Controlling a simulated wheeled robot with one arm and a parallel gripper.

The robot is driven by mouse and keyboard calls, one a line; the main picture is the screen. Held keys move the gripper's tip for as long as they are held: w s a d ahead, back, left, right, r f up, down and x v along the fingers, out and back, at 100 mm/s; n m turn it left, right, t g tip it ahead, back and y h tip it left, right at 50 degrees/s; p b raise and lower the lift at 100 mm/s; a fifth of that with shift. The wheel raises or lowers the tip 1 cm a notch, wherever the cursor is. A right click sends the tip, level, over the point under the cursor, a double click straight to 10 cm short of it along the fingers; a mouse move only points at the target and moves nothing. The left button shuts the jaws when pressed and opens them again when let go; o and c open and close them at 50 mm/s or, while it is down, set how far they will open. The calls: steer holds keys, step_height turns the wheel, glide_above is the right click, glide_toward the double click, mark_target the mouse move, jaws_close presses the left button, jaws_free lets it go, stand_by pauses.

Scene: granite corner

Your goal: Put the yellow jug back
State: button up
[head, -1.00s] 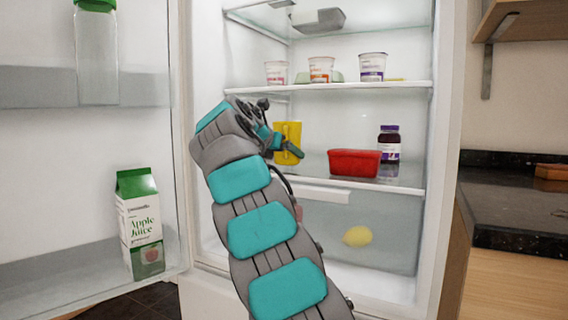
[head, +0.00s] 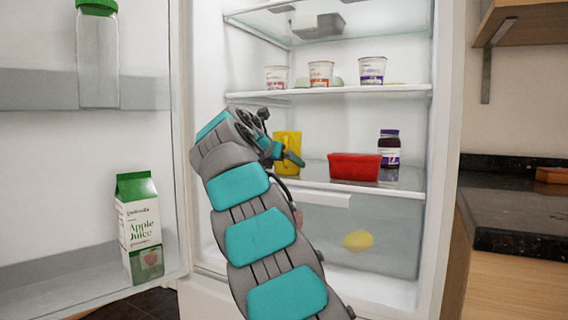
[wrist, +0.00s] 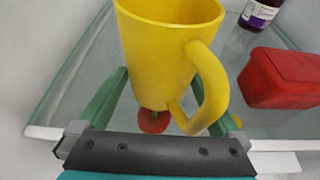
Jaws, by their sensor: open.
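The yellow jug (head: 287,143) is upright on the fridge's middle glass shelf (head: 312,172), left of the red tub. It fills the upper middle of the wrist view (wrist: 165,50), with its handle to the right. My gripper (head: 291,157) is open, with one green finger on each side of the jug's lower part in the wrist view (wrist: 170,98). The right finger is mostly hidden behind the handle. I cannot tell whether either finger touches the jug.
The red tub (head: 354,167) and a dark jar (head: 389,150) stand on the same shelf, to the right. Cups, one being a purple-labelled cup (head: 372,71), stand on the shelf above. The open door on the left holds an apple juice carton (head: 139,225).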

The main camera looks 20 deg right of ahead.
steer(key=p+v, duration=0.1)
steer(key=v, duration=1.1)
